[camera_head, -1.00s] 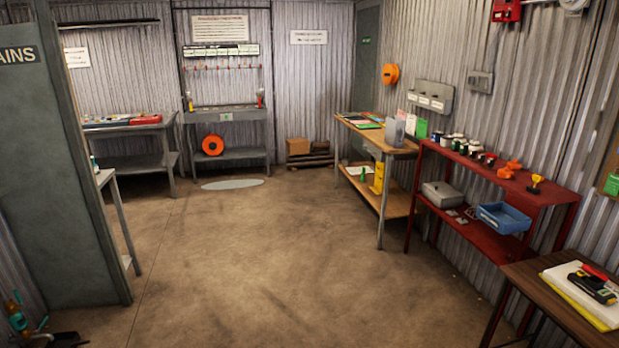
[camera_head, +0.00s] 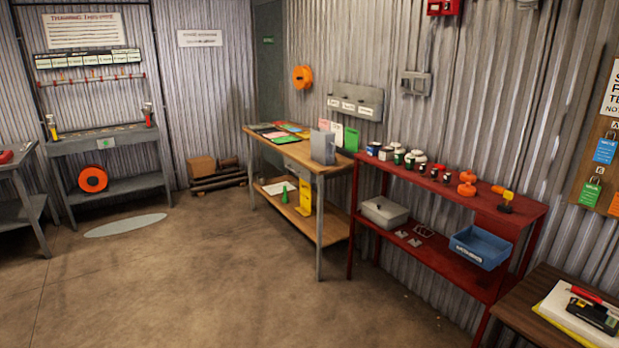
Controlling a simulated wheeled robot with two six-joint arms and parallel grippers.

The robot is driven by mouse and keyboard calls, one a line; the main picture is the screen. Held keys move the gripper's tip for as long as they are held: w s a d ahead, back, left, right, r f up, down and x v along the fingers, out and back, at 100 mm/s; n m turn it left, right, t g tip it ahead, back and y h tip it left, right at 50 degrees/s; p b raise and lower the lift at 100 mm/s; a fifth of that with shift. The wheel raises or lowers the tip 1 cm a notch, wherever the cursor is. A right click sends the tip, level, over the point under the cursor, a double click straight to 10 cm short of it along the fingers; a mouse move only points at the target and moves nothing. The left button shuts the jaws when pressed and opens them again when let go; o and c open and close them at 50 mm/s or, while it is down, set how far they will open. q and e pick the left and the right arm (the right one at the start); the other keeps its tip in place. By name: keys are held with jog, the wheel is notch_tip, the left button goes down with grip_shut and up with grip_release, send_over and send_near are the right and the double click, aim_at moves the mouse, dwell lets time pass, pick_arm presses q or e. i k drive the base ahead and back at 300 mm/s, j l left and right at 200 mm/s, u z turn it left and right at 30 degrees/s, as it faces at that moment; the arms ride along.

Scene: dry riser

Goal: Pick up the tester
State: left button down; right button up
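A black and yellow handheld device (camera_head: 597,318), which looks like the tester, lies on white and yellow pads (camera_head: 562,312) on a dark wooden table (camera_head: 522,313) at the lower right. A red item (camera_head: 586,295) lies just behind the device. The right picture edge cuts off part of the table. Neither of my grippers shows in this view.
A red shelf unit (camera_head: 420,247) with jars, a blue bin (camera_head: 480,247) and a grey box (camera_head: 384,213) stands left of the dark table. A wooden bench (camera_head: 290,160) stands beyond it. The concrete floor (camera_head: 200,285) in front is open.

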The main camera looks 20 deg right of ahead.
aim_at(594, 315)
jog(key=i+l+z, duration=0.1)
jog(key=z, duration=0.3)
jog(key=i+z, duration=0.5)
jog(key=z, duration=0.3)
jog(key=i+j+z, duration=0.1)
jog(key=i+z, duration=0.15)
jog(key=z, duration=0.15)
